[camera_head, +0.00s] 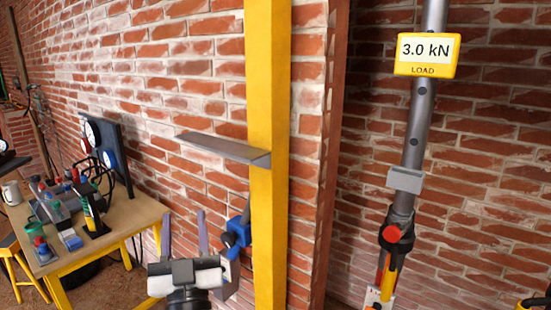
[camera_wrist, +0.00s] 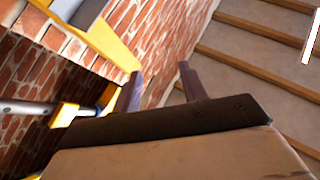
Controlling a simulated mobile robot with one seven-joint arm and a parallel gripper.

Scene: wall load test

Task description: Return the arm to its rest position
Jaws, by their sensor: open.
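My gripper (camera_head: 185,233) is low in the head view, left of the yellow post (camera_head: 264,150). Its two fingers stand apart, pointing up, with nothing between them. In the wrist view my gripper (camera_wrist: 159,85) also shows open and empty, with the brick wall and a wood-ribbed surface behind it. A blue part (camera_head: 238,232) shows just right of the fingers, close to the post; I cannot tell whether it belongs to my arm.
A grey shelf bracket (camera_head: 225,148) juts out by the post above my gripper. A grey prop (camera_head: 428,90) with a yellow load display (camera_head: 427,55) reading 3.0 kN leans at the right. A wooden workbench (camera_head: 120,218) with tools and gauges stands at the left.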

